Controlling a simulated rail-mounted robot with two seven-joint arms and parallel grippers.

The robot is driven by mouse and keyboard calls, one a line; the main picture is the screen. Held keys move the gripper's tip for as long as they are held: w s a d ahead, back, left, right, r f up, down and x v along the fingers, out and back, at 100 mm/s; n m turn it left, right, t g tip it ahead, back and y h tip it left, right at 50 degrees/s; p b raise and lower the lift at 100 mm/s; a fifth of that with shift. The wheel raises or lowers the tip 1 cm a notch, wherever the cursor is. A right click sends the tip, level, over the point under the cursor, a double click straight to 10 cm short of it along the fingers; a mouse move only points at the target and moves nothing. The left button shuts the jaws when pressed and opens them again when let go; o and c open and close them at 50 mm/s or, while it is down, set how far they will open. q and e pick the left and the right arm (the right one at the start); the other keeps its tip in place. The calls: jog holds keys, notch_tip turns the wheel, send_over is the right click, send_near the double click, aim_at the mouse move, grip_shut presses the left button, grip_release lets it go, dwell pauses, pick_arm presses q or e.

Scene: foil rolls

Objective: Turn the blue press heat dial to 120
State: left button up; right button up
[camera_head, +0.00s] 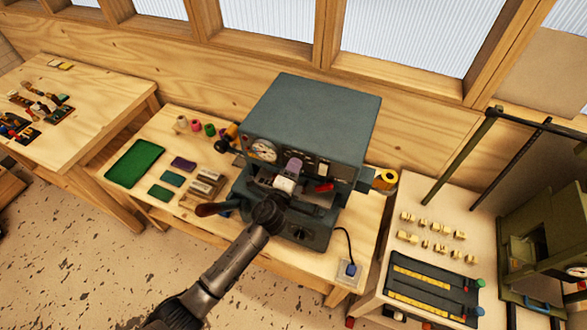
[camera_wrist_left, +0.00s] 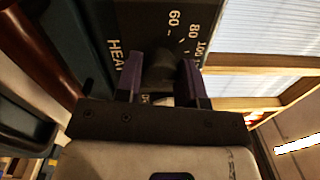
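The blue-grey press (camera_head: 312,115) stands on the wooden bench in the head view. My left arm reaches up to its front, and my left gripper (camera_head: 293,167) is at the front panel, hiding the heat dial there. In the left wrist view the dark dial (camera_wrist_left: 160,68) sits between the two purple fingers of my left gripper (camera_wrist_left: 163,75), beside the HEAT lettering and marks 60, 80 and 100. The fingers are on either side of the dial and very close to it; whether they grip it is unclear. Its pointer is not readable. My right gripper is not in view.
A round gauge (camera_head: 263,150) is on the press's left front. Spools, a green mat (camera_head: 134,163) and small pads lie left of it. A gold foil roll (camera_head: 385,180) is at its right side. A side table with brass type and a green press (camera_head: 545,245) stands right.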

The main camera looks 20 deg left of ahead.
pick_arm(q)
jog(key=o, duration=0.4)
jog(key=shift+o, duration=0.2)
jog(key=s+b, duration=0.1)
jog(key=s, duration=1.2)
jog(key=shift+s+a+f+b, duration=0.2)
jog(key=shift+s+b, duration=0.2)
